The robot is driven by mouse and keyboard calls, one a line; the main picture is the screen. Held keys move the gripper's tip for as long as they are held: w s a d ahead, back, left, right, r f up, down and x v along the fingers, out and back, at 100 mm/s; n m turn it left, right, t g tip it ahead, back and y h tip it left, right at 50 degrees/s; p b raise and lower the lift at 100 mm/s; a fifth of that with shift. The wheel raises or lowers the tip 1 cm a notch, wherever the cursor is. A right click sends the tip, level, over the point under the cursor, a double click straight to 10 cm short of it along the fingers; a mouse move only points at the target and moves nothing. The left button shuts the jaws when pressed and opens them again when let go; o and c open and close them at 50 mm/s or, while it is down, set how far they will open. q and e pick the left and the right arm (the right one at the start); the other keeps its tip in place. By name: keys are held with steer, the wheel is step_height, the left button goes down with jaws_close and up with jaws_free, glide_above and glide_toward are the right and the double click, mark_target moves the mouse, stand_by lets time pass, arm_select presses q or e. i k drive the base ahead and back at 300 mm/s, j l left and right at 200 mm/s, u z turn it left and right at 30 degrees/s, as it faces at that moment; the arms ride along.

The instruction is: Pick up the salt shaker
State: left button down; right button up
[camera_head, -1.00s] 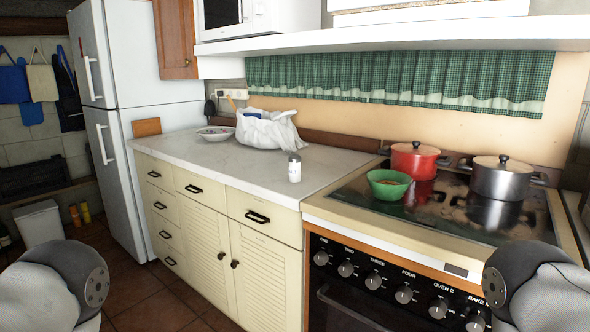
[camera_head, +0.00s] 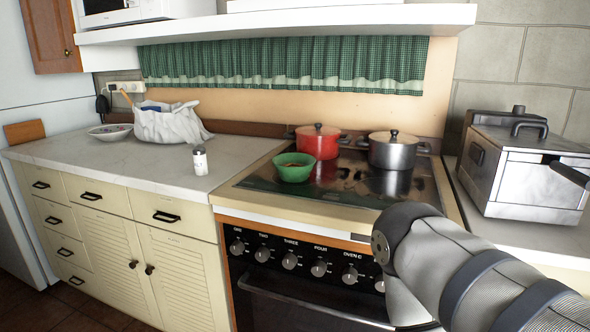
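The salt shaker (camera_head: 200,161) is a small white shaker with a grey top. It stands upright on the light worktop, near the front right corner and left of the stove. Nothing touches it. My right arm comes in at the lower right in front of the stove, and its gripper is out of the picture. My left arm and gripper are not in view.
A green bowl (camera_head: 293,168), a red pot (camera_head: 317,142) and a grey pot (camera_head: 392,151) stand on the stove (camera_head: 340,196). A white bag (camera_head: 170,123) and a shallow bowl (camera_head: 110,132) are at the worktop's back left. A metal appliance (camera_head: 525,165) stands at right. The worktop (camera_head: 150,165) around the shaker is clear.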

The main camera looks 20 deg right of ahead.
mark_target(199, 152)
steer(key=i+j+z, duration=0.15)
steer(key=j+z, duration=0.35)
steer(key=j, duration=0.2)
steer(key=j+z, duration=0.45)
steer(key=j, duration=0.25)
steer(key=j+z, duration=0.5)
steer(key=j, duration=0.3)
